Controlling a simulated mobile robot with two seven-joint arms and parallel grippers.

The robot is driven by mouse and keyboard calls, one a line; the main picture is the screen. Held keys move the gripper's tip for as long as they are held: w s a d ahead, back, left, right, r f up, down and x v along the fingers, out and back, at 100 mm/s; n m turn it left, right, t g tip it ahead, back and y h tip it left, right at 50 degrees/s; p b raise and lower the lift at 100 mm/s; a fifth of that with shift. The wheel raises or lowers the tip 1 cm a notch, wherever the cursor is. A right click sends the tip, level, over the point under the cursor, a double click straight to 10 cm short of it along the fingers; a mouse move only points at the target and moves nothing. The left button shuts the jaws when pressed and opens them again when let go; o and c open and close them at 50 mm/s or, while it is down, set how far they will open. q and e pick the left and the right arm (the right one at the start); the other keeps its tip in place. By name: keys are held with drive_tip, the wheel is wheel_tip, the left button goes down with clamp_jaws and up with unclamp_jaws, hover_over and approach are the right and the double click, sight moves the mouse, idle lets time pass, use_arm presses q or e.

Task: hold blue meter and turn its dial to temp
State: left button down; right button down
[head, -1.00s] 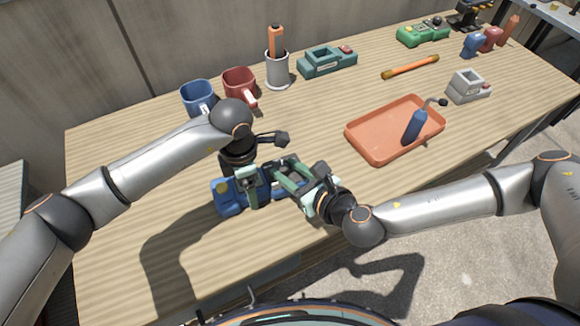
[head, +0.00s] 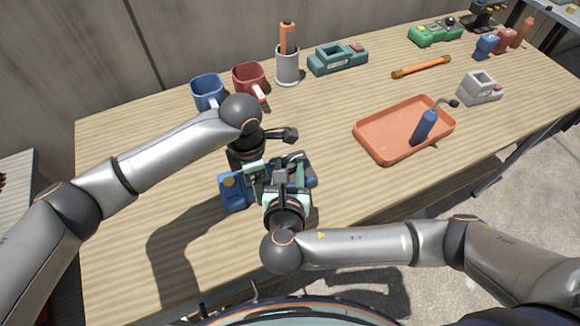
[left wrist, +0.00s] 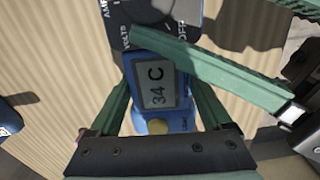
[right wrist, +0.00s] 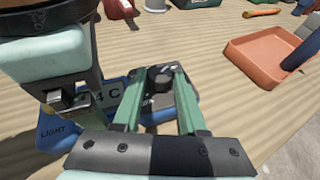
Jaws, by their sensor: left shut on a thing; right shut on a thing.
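The blue meter (head: 233,190) lies near the table's front edge in the head view. My left gripper (head: 257,177) is shut across its body; in the left wrist view its green fingers stand on both sides of the blue case (left wrist: 180,122). The meter's display (left wrist: 157,85) reads 34 C. The dark dial face above it shows VOLTS, OFF and a cut-off AMP label. In the right wrist view my right gripper (right wrist: 160,72) is shut on the black dial knob (right wrist: 158,84). Where the knob's pointer stands is unclear. A green finger of it crosses the dial in the left wrist view.
An orange tray (head: 390,150) holding a blue bottle-like tool (head: 425,126) lies to the right. The table's left front is clear.

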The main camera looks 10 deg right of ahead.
use_arm(q)
drive_tip(key=shift+s+d, duration=0.1)
drive_tip(key=shift+s, duration=0.1)
use_arm(e)
drive_tip(key=shift+w+r, duration=0.1)
drive_tip(key=c, duration=0.8)
unclamp_jaws()
use_arm(q)
drive_tip(key=shift+w, duration=0.1)
use_arm(e)
drive_tip(key=o, duration=0.4)
drive_tip(key=shift+c, duration=0.2)
